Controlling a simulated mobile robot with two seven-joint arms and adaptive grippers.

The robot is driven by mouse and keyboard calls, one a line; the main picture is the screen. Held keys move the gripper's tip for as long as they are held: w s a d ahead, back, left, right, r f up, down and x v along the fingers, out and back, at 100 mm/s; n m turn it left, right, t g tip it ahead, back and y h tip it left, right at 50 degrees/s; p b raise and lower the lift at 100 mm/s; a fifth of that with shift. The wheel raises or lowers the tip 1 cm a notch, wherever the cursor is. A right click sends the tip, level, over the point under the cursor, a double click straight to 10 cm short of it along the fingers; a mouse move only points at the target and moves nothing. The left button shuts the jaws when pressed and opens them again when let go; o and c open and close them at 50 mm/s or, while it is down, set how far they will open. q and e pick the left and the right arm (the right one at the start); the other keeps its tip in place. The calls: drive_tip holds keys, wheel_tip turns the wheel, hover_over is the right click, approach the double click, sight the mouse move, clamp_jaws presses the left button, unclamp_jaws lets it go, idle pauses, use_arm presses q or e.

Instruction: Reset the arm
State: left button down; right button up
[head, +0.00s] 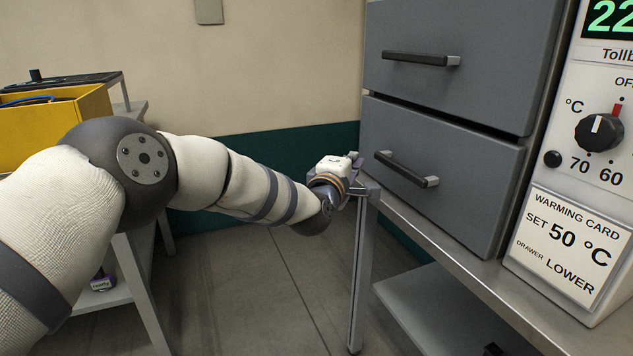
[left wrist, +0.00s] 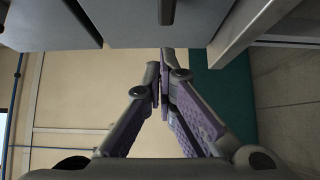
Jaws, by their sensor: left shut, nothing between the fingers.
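My left arm reaches in from the left in the head view. Its gripper (head: 356,172) is beside the left end of the lower drawer's handle, near the corner of the steel bench. In the left wrist view the purple-padded fingers (left wrist: 163,84) meet at their tips with nothing between them. The lower grey drawer (head: 440,205) and the upper grey drawer (head: 450,30) both look shut. The lower handle (head: 405,170) is a dark bar with light ends, and the fingers look apart from it. My right gripper is not in view.
The steel bench (head: 470,275) carries the drawer unit and a control panel with a dial (head: 600,130) and a warming card (head: 567,245). A yellow bin (head: 85,110) stands on a side table at the left. The floor between is clear.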

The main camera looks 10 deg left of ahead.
use_arm(q)
drive_tip(key=s+a+p, duration=0.2)
drive_tip(key=s, duration=0.8)
drive_tip(key=s+a+f+m+g+p, duration=0.15)
drive_tip(key=s+f+m+g, duration=0.3)
drive_tip(key=s+f, duration=0.85)
drive_tip(key=s+a+f+m+g+p, duration=0.1)
drive_tip(key=s+a+f+m+g, duration=0.4)
drive_tip(key=s+f, duration=0.85)
drive_tip(key=s+a+m+g+y+p, duration=0.1)
drive_tip(key=s+a+m+g, duration=0.1)
drive_tip(key=s, duration=0.9)
drive_tip(key=s+a+f+m+g+y, duration=0.1)
drive_tip(key=s+g, duration=0.4)
drive_tip(key=s, duration=0.6)
drive_tip(key=s+a+m+g+y+p, duration=0.1)
drive_tip(key=s+a+m+g, duration=0.2)
drive_tip(key=s, duration=0.7)
drive_tip(key=shift+s+a+f+g+p, duration=0.35)
drive_tip(key=shift+s+a, duration=0.05)
drive_tip(key=shift+a, duration=0.6)
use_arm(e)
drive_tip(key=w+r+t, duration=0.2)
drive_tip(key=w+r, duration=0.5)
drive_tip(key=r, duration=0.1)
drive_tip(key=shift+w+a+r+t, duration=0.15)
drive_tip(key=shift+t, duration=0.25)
use_arm(q)
drive_tip(key=shift+w, duration=0.1)
